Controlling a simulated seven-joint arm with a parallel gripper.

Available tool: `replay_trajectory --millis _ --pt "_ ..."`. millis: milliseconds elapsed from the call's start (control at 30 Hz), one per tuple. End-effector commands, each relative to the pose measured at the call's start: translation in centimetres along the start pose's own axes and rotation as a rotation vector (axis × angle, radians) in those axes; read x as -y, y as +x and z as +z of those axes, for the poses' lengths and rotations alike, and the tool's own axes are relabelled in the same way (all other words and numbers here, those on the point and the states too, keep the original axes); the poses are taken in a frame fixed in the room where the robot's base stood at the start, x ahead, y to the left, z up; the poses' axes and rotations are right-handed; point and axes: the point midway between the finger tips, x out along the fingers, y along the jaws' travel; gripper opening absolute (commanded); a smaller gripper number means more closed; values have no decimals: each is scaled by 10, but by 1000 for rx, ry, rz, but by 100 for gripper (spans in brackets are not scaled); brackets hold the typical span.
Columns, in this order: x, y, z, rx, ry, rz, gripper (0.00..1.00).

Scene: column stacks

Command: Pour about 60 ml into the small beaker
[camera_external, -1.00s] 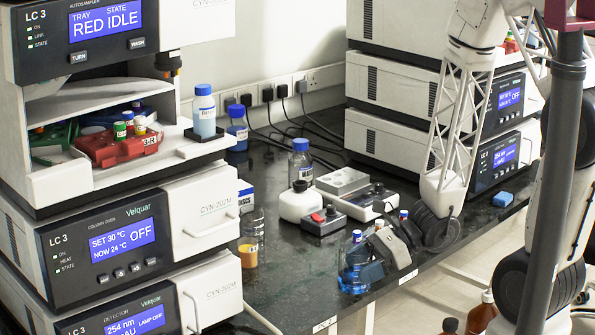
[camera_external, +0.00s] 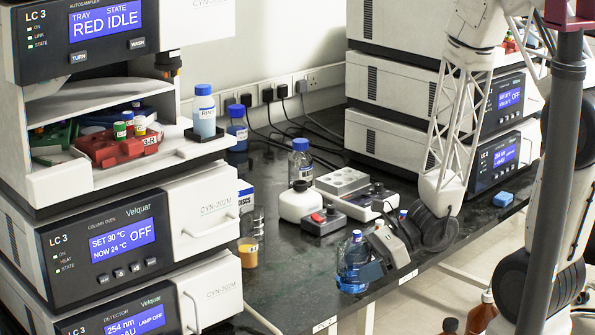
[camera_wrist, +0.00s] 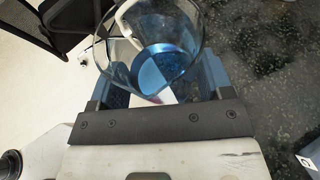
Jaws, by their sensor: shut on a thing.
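My gripper (camera_external: 365,268) is shut on a clear glass beaker of blue liquid (camera_external: 350,270) near the front edge of the bench. In the wrist view the round beaker (camera_wrist: 150,55) sits between the two fingers, with blue liquid low inside it. I cannot tell whether it touches the bench. A clear glass vessel (camera_external: 258,218) stands at the left by the instrument stack, apart from my gripper. I cannot tell whether it is the small beaker. A small cup with orange-yellow contents (camera_external: 248,255) stands in front of it.
Instrument stacks bound the bench left and right. The dark bench top (camera_external: 290,270) between the cup and held beaker is clear.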

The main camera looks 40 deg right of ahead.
Motion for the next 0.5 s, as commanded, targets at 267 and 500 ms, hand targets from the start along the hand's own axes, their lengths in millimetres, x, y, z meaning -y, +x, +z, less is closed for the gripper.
replay_trajectory --millis 267,500 --pt "32 11 7 1 -3 2 44" --pt "84 30 20 2 -3 5 44"
